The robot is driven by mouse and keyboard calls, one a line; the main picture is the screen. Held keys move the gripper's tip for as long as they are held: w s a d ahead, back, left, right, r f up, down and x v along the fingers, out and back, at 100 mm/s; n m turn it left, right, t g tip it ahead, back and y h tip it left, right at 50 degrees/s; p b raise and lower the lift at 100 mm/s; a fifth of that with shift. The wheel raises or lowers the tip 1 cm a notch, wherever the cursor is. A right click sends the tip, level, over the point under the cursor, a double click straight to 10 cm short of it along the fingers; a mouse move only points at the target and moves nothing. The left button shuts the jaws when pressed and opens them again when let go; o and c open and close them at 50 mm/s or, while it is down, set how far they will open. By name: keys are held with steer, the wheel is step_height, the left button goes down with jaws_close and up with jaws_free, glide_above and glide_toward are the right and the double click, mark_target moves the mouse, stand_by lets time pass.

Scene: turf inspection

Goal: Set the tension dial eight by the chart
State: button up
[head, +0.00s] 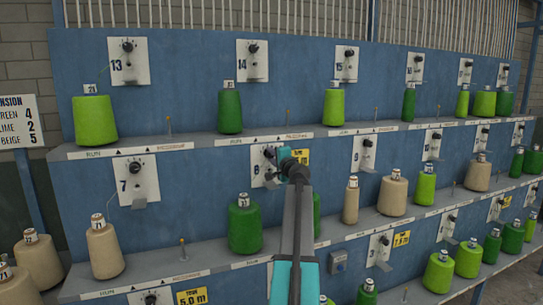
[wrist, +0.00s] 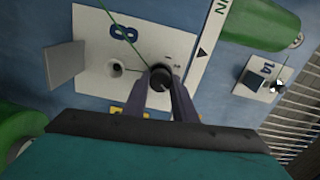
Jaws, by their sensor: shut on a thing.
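The plate of dial eight (wrist: 100,50), white with a big 8, fills the upper middle of the wrist view. Its black knob (wrist: 159,78) sits between my two fingertips (wrist: 161,84), and my gripper is shut on it. The knob's pointer setting cannot be read. In the head view the plate (head: 257,166) is partly hidden by my gripper (head: 284,154). The chart (head: 18,120) at the left edge reads green 4, lime 2, beige 5. A green cone (head: 245,228) stands on the shelf below dial eight.
Dials seven (head: 136,181) and nine (head: 364,153) flank dial eight. Cones of green, lime and beige yarn stand along the shelves, with thin pegs between. A yellow tag (head: 302,156) is beside my gripper. In the wrist view a grey flap (wrist: 66,62) sticks out beside the plate.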

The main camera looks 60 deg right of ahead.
stand_by(0.4)
steer(key=o, duration=1)
steer(key=shift+o, duration=0.2)
steer(key=shift+s+a, duration=0.1)
steer(key=b+v, duration=0.2)
steer(key=v, duration=1.1)
steer(key=shift+s, duration=0.25)
steer(key=shift+a, duration=0.1)
